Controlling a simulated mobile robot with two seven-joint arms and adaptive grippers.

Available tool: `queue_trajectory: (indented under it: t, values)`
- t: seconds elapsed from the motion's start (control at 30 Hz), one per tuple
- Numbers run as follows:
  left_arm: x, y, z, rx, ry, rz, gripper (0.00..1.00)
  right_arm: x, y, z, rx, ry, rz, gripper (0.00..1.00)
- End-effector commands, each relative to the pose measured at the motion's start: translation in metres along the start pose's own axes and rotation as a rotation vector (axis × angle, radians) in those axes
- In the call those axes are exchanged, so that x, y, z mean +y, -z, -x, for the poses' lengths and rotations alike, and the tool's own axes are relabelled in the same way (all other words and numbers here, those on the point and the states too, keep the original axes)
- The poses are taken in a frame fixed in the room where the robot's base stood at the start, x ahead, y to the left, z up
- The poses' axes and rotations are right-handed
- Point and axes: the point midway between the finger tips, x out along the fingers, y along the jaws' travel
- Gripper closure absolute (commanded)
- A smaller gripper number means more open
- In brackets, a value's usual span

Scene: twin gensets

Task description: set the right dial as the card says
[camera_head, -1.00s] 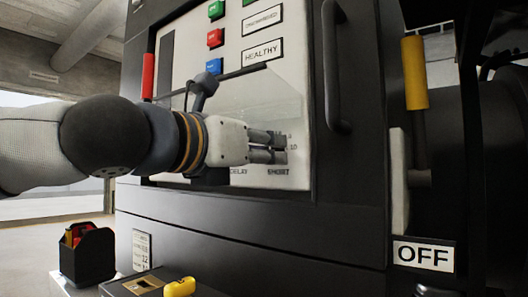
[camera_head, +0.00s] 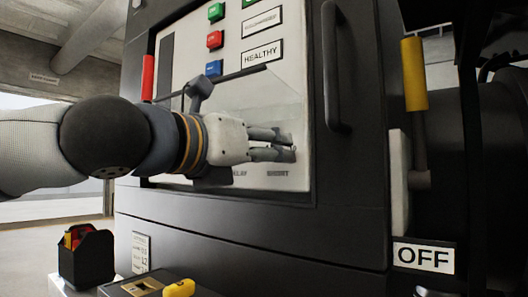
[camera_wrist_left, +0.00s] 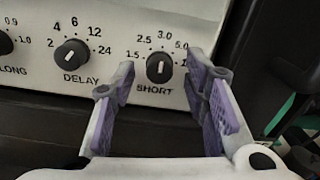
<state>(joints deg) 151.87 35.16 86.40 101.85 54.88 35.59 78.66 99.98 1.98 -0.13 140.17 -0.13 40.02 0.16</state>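The right dial, a black knob marked SHORT (camera_wrist_left: 158,68), sits at the right of a row on the white panel in the left wrist view. Numbers 1.5 to 5.0 show around it; its setting is hard to read. My left gripper (camera_head: 291,145) is open and empty. In the wrist view its purple-padded fingers (camera_wrist_left: 160,76) stand to either side of the knob, apart from it. The fingers hide the knob in the head view. A small card (camera_head: 141,252) is on the cabinet's lower front; its text is too small to read. My right gripper is not in view.
The DELAY dial (camera_wrist_left: 72,52) and part of the LONG dial (camera_wrist_left: 4,43) lie to the left. A clear raised cover (camera_head: 262,100) is above the arm. A vertical black handle (camera_head: 334,65) stands right of the panel. A yellow-handled lever (camera_head: 413,75) is farther right.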

Motion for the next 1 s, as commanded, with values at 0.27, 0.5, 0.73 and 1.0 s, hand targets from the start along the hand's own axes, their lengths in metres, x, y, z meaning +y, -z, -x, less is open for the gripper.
queue_trajectory:
  t: [0.27, 0.5, 0.73, 1.0]
  values:
    - [0.001, -0.001, 0.006, -0.001, 0.000, 0.000, 0.58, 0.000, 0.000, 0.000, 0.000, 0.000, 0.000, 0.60]
    - [0.001, -0.001, 0.065, -0.004, -0.001, -0.001, 0.58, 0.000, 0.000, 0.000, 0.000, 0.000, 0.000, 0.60]
    - [0.001, -0.001, 0.112, -0.003, -0.001, 0.000, 0.58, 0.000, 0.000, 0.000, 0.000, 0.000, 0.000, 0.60]
    - [0.000, 0.000, 0.121, 0.000, 0.000, -0.001, 0.58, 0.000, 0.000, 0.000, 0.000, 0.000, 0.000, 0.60]
